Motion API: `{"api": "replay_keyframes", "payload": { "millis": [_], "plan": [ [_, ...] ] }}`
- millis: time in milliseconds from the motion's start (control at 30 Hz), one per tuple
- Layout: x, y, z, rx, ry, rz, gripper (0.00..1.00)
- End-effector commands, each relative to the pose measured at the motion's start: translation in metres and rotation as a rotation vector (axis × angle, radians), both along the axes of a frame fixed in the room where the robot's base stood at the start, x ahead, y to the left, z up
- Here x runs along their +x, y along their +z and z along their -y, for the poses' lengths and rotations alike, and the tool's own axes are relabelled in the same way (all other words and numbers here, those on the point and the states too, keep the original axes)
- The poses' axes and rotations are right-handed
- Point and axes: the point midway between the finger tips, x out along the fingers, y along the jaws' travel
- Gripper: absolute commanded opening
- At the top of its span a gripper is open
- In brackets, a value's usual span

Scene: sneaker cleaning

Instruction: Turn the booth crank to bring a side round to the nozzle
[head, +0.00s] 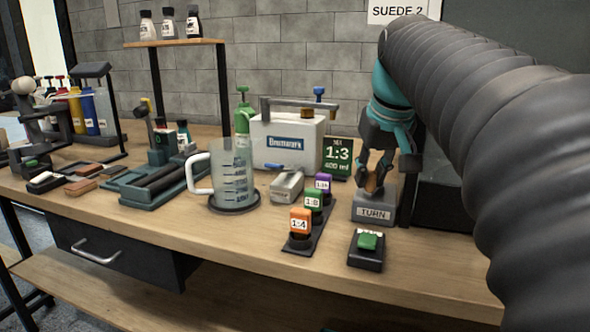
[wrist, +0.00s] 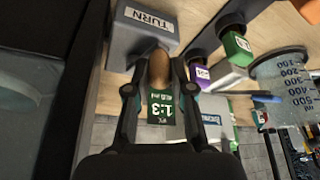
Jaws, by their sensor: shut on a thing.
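The booth crank is a grey block (head: 374,207) labelled TURN with a brown wooden knob (head: 374,181) above it, at the right of the bench. My gripper (head: 376,178) points down with its fingers closed around the knob. In the wrist view, the knob (wrist: 159,68) sits between the two fingertips, and the TURN block (wrist: 140,32) is just beyond it. The dark booth (head: 455,190) stands at the right, mostly hidden behind my arm. The nozzle and any shoe side cannot be made out.
A green button (head: 367,241) on a black base is in front of the block. Orange, green and purple dosing buttons (head: 300,222) stand to its left. A 1:3 sign (head: 338,156), a white machine (head: 290,142) and a measuring jug (head: 234,170) are close by.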

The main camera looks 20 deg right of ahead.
Motion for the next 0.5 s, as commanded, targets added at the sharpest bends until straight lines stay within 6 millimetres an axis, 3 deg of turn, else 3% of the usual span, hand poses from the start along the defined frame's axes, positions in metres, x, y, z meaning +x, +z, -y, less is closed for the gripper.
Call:
{"api": "replay_keyframes", "payload": {
  "millis": [500],
  "plan": [
    [0.024,-0.001,-0.011,-0.001,-0.485,-0.002,0.00]
  ]
}}
